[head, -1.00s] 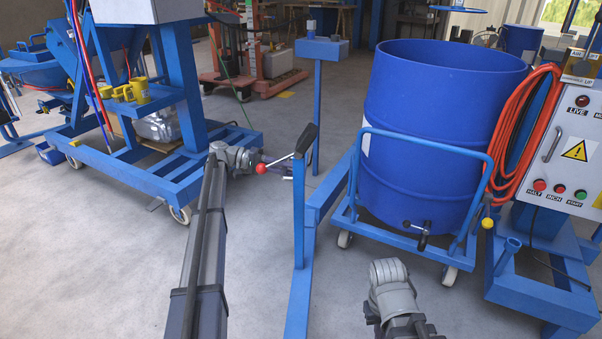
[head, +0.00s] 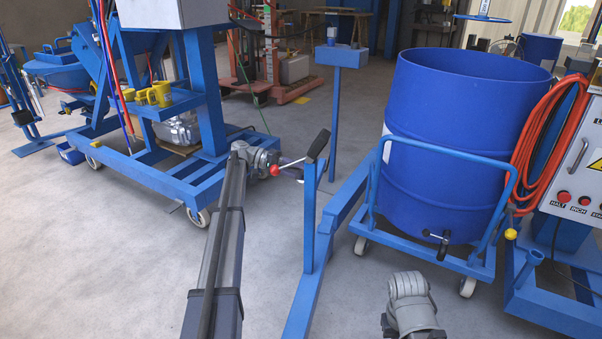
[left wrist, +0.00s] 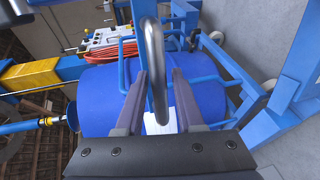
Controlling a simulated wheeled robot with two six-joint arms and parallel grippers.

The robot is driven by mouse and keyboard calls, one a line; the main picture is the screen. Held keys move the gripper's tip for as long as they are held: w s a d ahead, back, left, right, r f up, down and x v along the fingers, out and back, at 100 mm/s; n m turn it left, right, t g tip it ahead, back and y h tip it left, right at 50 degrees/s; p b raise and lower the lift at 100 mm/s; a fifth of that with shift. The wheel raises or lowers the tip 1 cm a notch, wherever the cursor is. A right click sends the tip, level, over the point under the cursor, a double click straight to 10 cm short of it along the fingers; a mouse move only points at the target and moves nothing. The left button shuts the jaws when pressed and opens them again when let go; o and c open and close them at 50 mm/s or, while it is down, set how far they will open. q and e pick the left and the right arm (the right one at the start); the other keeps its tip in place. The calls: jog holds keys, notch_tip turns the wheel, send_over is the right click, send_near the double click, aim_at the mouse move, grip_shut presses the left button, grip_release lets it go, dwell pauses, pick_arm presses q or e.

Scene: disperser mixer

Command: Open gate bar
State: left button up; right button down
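The gate bar seems to be the blue bar whose upright post (head: 309,220) stands left of the drum, with a slanted black grip (head: 318,146) on top. My left gripper (head: 288,166) is just left of that post, below the grip, partly hidden by the arm and a red ball knob (head: 275,170). In the left wrist view the left gripper (left wrist: 158,75) has its two fingers apart.
A large blue drum (head: 440,150) stands on a wheeled blue cart (head: 420,256) right of the post. A control box (head: 575,180) with an orange hose (head: 540,135) stands at the right. A blue wheeled frame (head: 150,180) is at the left. Floor between is clear.

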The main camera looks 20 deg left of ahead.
pick_arm(q)
jog(key=shift+o, duration=1)
jog(key=shift+a, duration=0.1)
